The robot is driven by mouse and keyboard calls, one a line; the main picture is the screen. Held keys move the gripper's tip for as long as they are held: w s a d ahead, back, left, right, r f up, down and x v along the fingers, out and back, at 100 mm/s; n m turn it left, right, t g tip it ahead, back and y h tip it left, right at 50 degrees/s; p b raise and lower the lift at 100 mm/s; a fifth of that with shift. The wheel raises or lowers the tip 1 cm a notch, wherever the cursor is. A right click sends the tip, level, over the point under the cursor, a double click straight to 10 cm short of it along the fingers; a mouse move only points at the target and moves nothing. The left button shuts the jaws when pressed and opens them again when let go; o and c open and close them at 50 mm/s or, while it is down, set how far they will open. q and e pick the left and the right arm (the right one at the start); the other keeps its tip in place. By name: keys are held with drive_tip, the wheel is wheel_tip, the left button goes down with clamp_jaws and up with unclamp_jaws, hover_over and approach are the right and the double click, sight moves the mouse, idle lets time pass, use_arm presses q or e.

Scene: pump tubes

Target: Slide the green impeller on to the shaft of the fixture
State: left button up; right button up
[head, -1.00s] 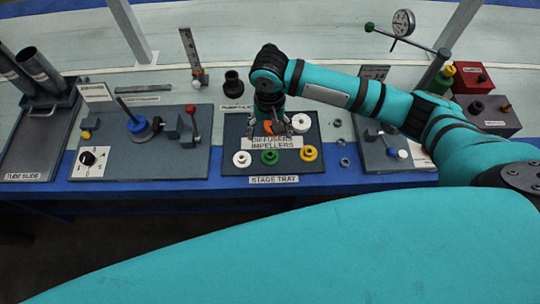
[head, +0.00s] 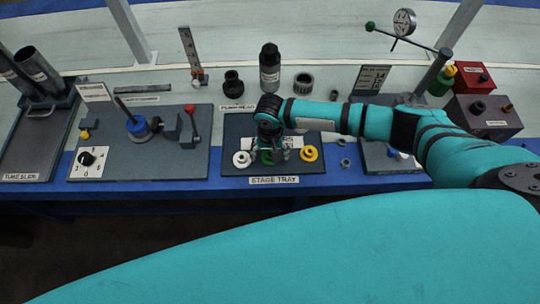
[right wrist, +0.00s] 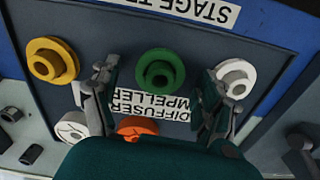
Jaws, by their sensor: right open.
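The green impeller (head: 267,157) lies on the stage tray (head: 290,167), between a white and a yellow piece. It shows clearly as a green ring with a raised hub in the right wrist view (right wrist: 157,66). The fixture (head: 140,168) is a grey board at left, with a thin shaft (head: 126,110) rising tilted from a blue disc (head: 138,128). My left gripper is out of view.
A white piece (right wrist: 236,76) and a yellow piece (right wrist: 52,61) flank the impeller closely. An orange piece (right wrist: 138,126) lies behind it. A black bottle (head: 270,68) stands behind the tray.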

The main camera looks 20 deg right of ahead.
drive_tip(key=c, duration=1)
